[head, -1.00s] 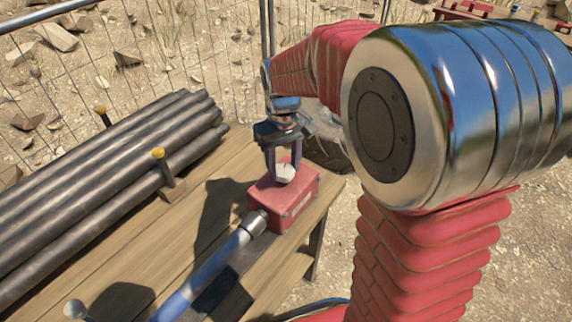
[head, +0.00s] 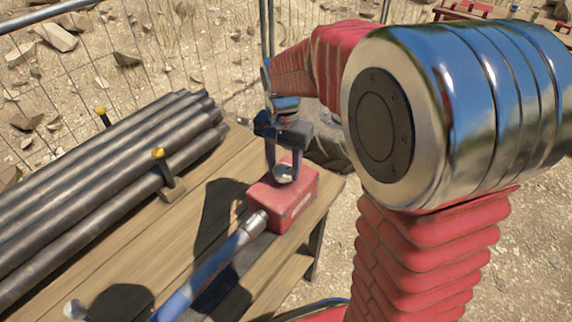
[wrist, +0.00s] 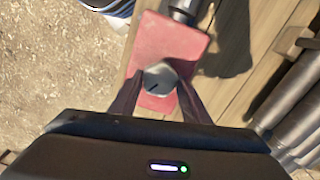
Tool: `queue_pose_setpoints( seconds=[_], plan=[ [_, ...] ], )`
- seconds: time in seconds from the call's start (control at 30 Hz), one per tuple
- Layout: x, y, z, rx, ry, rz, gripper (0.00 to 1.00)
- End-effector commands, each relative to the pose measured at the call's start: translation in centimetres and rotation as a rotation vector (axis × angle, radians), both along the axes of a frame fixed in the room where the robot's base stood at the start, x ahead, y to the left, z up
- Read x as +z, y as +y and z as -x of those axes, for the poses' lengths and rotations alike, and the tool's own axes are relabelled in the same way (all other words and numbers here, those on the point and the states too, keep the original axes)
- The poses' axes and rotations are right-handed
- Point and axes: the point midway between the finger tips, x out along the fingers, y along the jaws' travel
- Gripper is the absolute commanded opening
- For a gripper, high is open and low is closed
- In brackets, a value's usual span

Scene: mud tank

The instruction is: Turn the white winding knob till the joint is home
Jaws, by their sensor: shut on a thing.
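The white winding knob (head: 283,172) sits on top of a red box (head: 290,205) at the bench's right end. It also shows in the wrist view (wrist: 160,77), with a dark line across its face. My gripper (head: 284,170) points down from above, its two fingers shut on the knob from either side. A blue rod (head: 205,276) with a silver collar (head: 257,222) meets the near left face of the red box. Whether the joint between them is home, I cannot tell. The fingertips partly cover the knob's sides.
Several dark pipes (head: 110,165) lie stacked on the wooden bench (head: 130,245) at left, held by yellow-topped posts (head: 160,154). A wire fence (head: 190,50) stands behind. The planks between pipes and rod are clear.

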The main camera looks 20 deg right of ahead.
Motion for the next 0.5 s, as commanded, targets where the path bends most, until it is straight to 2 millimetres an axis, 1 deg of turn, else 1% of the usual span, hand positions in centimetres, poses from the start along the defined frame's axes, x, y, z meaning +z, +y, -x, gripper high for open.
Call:
queue_pose_setpoints(
  seconds=[0.03, 0.3, 0.5],
  plan=[
    [0.31, 0.05, -0.44, -0.043, -0.015, -0.002, 0.2],
    [0.31, 0.15, -0.4, -0.274, -0.013, -0.005, 0.2],
    [0.3, 0.25, -0.38, -0.389, -0.012, -0.007, 0.2]
  ],
)
